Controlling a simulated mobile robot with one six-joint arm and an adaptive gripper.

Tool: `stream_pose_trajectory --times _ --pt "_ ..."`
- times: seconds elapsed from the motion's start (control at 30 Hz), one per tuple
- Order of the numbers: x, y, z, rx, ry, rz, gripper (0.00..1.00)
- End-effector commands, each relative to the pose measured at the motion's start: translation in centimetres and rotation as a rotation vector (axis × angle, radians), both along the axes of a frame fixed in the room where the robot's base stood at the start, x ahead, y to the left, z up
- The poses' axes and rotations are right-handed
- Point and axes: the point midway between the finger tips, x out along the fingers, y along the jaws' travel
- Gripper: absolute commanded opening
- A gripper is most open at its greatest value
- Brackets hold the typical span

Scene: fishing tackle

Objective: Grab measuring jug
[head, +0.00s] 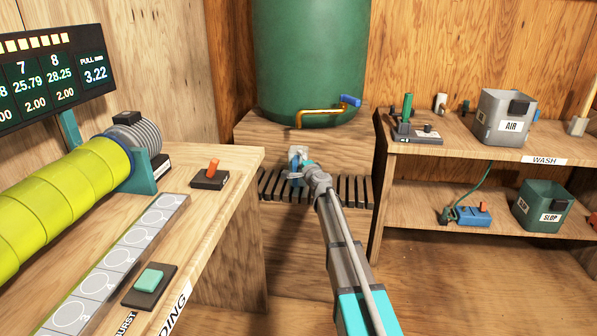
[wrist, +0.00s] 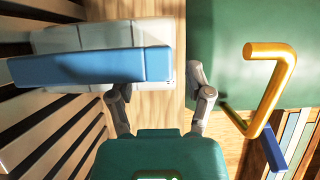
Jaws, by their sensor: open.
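The measuring jug looks whitish and clear with a blue handle. In the head view the jug (head: 298,151) is small and partly hidden by my gripper (head: 304,167), over the slatted rack below the tap. In the wrist view the jug (wrist: 75,38) fills the upper left, and its blue handle (wrist: 90,67) runs across it. My gripper (wrist: 157,84) is open, its fingers apart. The right end of the handle lies between the fingertips in the picture, and the left fingertip is at the handle's lower edge. I cannot tell whether they touch.
A green tank (head: 310,60) with a brass tap (head: 322,112) and blue lever stands behind; the tap is right of my fingers in the wrist view. The dark slatted rack (head: 345,190) lies below. A bench (head: 215,235) is left, shelves (head: 460,155) with bins right.

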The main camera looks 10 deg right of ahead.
Motion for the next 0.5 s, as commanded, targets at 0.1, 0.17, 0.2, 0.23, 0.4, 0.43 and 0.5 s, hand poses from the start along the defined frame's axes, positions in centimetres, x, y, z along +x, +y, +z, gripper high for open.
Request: stream_pose_trajectory --times 0.1,0.17,0.2,0.23,0.4,0.43,0.5 --pt "-0.04 0.01 0.0 0.0 0.0 0.0 0.66" --pt "-0.04 0.0 0.0 0.0 0.0 0.0 0.66" --pt "-0.04 0.0 0.0 0.0 0.0 0.0 0.66" --pt "-0.05 0.0 0.0 0.0 0.0 0.0 0.66" --pt "-0.06 0.0 0.0 0.0 0.0 0.0 0.66" --pt "-0.06 0.0 0.0 0.0 0.0 0.0 0.66" --pt "-0.06 -0.01 0.0 0.0 0.0 0.0 0.6"
